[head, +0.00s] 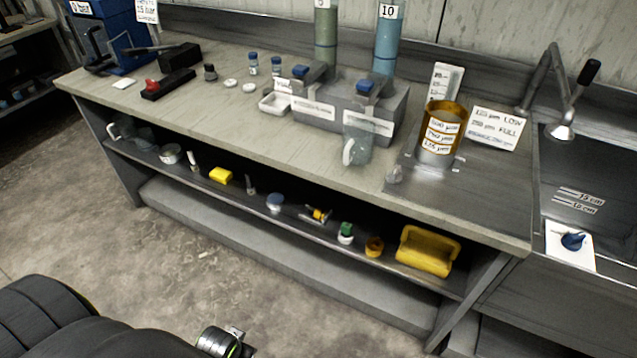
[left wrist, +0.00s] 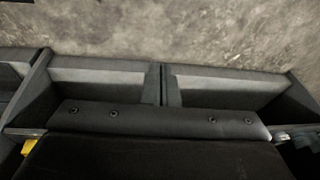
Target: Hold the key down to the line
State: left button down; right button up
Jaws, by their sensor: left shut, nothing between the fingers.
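A grey dispenser block (head: 397,122) stands on the bench, with blue keys (head: 366,87) and (head: 300,71) on top. I cannot tell which key the task means. A clear handled jug (head: 357,148) stands in front of the block. Any fill line on the jug is too small to read. My left gripper (left wrist: 162,84) is shut and empty in the left wrist view, with floor beyond it. It is away from the keys and jug. A piece of my arm (head: 218,342) shows at the bottom of the head view. My right gripper is not in view.
Green (head: 326,40) and blue (head: 386,45) columns rise behind the block. A labelled amber container (head: 440,132) and a sign card (head: 497,128) stand to the right. A lower shelf holds several small items and a yellow scoop-like object (head: 427,252).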

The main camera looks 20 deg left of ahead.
pick_arm(q)
jog(key=w+r+t+p, duration=0.1)
jog(key=w+r, duration=0.2)
jog(key=r, duration=0.4)
jog(key=w+d+r+t+p, duration=0.1)
jog(key=w+r+p, duration=0.15)
jog(key=r, duration=0.45)
jog(key=w+r+t+p, duration=0.1)
jog(key=w+r, duration=0.3)
jog(key=r, duration=0.4)
jog(key=w+d+r+t, duration=0.2)
jog(key=w+r+t, duration=0.1)
jog(key=w+r, duration=0.8)
jog(key=w+d+r+t+h, duration=0.1)
jog(key=w+d+r+t, duration=0.2)
jog(key=w+r, duration=0.8)
jog(key=w+d+r+m+t+h, duration=0.1)
jog(key=w+d+r+t, duration=0.1)
jog(key=w+r, duration=0.9)
jog(key=shift+d+r+t, duration=0.15)
jog(key=shift+r+t, duration=0.05)
jog(key=shift+t, duration=0.5)
jog(key=shift+w, duration=0.15)
